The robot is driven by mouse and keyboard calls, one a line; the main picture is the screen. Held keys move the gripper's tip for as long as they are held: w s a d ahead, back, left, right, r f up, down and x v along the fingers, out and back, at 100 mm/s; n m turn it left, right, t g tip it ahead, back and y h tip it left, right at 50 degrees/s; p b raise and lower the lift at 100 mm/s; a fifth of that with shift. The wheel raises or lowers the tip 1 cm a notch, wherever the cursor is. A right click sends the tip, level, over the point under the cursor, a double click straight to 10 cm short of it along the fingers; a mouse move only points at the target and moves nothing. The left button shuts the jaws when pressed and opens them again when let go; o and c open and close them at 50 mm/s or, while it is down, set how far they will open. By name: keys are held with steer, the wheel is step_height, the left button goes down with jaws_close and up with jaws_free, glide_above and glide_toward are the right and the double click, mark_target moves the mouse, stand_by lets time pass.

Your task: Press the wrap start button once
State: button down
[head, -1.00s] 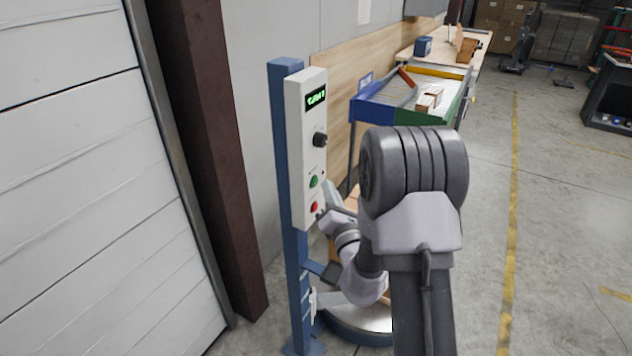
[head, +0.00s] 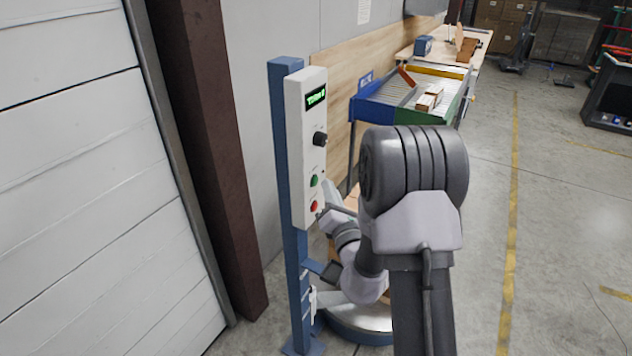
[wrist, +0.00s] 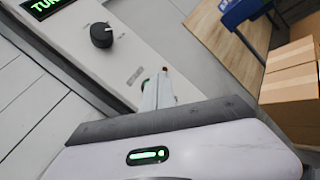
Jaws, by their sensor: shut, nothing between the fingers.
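The control box (head: 311,110) is a white panel on a blue post, with a lit green display, a black knob, a green button (head: 314,181) and a red button (head: 313,205) below it. My gripper (head: 326,184) is shut and empty, with its tips just right of the green button. In the wrist view the shut fingers (wrist: 160,76) point at the panel and partly cover the green button (wrist: 144,84). I cannot tell whether they touch it. The display (wrist: 44,5) begins with "TU" there. The button labels are too small to read.
A round turntable (head: 362,318) with cardboard boxes on it stands below, partly hidden by my arm. A roller conveyor (head: 402,116) with blue and green sides lies behind it. A dark red column (head: 213,150) stands left of the post. Open floor lies to the right.

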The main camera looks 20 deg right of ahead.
stand_by(0.8)
steer(key=shift+w+a, duration=0.3)
steer(key=shift+w+a+p, duration=0.2)
steer(key=shift+w+p, duration=0.1)
steer(key=shift+p, duration=0.2)
stand_by(0.4)
steer(key=shift+s+d, duration=0.45)
steer(key=shift+s, duration=0.15)
steer(key=s+d+b, duration=0.1)
steer(key=s, duration=0.1)
steer(key=s+d, duration=0.2)
steer(key=shift+b, duration=0.4)
